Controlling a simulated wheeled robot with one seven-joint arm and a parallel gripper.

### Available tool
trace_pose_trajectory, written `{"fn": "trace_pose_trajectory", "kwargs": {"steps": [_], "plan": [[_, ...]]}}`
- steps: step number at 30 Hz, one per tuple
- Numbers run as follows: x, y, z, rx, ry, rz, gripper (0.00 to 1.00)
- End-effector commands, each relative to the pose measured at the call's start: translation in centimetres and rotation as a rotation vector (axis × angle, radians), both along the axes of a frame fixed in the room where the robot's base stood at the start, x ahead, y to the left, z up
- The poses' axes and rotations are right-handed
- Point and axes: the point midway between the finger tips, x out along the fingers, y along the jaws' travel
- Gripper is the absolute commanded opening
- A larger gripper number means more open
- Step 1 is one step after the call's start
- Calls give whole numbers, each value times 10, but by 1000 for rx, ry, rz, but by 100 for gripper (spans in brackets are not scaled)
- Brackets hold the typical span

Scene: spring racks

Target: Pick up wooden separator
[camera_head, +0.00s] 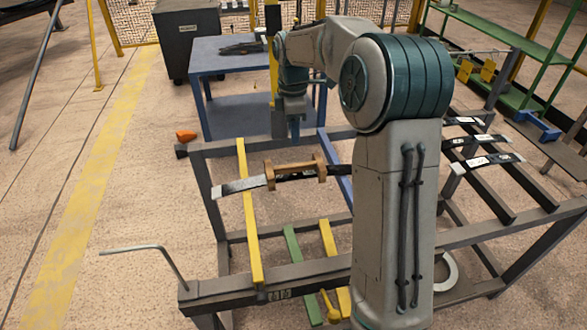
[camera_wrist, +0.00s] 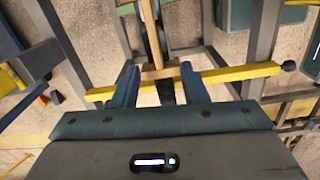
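The wooden separator (camera_head: 295,169) is a brown H-shaped piece with two end blocks and a bar between them. It lies along a dark leaf spring (camera_head: 240,186) on the rack. In the wrist view its near end block (camera_wrist: 160,72) shows between my fingertips, and its bar runs away up the picture. My gripper (camera_head: 294,138) points down above the separator, with a gap visible in the head view. In the wrist view its two blue fingers (camera_wrist: 158,78) are apart and nothing is clamped. I cannot tell the exact height left between them.
The grey metal rack (camera_head: 204,190) carries yellow bars (camera_head: 248,215) and a green bar (camera_head: 300,270). More leaf springs (camera_head: 485,160) lie at the right. A blue table (camera_head: 225,62) stands behind. Open floor is at the left.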

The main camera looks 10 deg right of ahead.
Motion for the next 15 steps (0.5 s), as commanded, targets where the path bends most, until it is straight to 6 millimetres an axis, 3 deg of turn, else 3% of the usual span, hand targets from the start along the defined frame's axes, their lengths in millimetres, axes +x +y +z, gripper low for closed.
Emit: {"fn": "trace_pose_trajectory", "kwargs": {"steps": [3,8,15], "plan": [[15,-2,-9,12,12,75,40],[20,-3,-23,16,18,111,40],[19,-3,-70,16,20,110,40]]}}
